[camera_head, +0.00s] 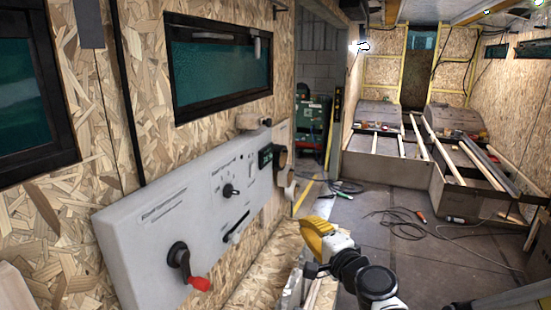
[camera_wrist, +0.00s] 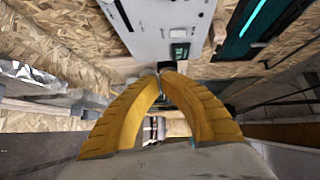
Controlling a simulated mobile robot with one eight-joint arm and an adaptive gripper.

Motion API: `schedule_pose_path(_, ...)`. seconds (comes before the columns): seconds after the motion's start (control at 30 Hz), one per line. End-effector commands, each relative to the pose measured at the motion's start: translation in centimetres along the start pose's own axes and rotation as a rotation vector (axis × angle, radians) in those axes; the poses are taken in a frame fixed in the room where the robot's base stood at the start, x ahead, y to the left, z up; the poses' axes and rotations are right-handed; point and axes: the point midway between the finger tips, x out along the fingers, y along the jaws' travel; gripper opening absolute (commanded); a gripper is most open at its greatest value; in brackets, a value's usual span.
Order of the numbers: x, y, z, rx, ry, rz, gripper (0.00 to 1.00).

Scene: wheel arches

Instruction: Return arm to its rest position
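My gripper (camera_head: 316,228) has yellow ribbed fingers and is at the lower middle of the head view, on my black and white arm. It is in front of the wall, to the right of the grey control panel (camera_head: 150,225), and looks clear of it. In the wrist view the two curved fingers (camera_wrist: 165,76) come together at their tips, with background showing between their lower parts. The gripper looks shut and I see nothing held in it.
The panel has a red-tipped lever (camera_head: 190,268), a knob (camera_head: 230,190) and a slider (camera_head: 237,228). Dark windows (camera_head: 222,66) are in the chipboard wall. Cables (camera_head: 400,222) lie on the floor. Boxed wheel arches (camera_head: 378,114) stand at the back.

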Motion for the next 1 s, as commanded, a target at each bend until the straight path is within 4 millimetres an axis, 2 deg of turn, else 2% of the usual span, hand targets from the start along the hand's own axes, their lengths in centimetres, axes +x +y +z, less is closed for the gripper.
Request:
schedule_pose_path(0.27,-2.7,2.2,2.3,-0.238,-0.083,0.108,0.0)
schedule_pose_path(0.47,-5.9,5.2,3.7,-0.448,-0.158,0.227,0.0)
schedule_pose_path(0.57,-8.5,7.8,4.3,-0.586,-0.208,0.318,0.0)
schedule_pose_path(0.67,-12.5,11.7,4.5,-0.757,-0.271,0.45,0.0)
schedule_pose_path(0.8,-18.9,17.0,3.6,-0.979,-0.352,0.66,0.0)
schedule_pose_path(0.9,-22.5,19.4,2.5,-1.084,-0.389,0.778,0.0)
schedule_pose_path(1.0,-24.8,20.6,1.8,-1.144,-0.409,0.853,0.0)
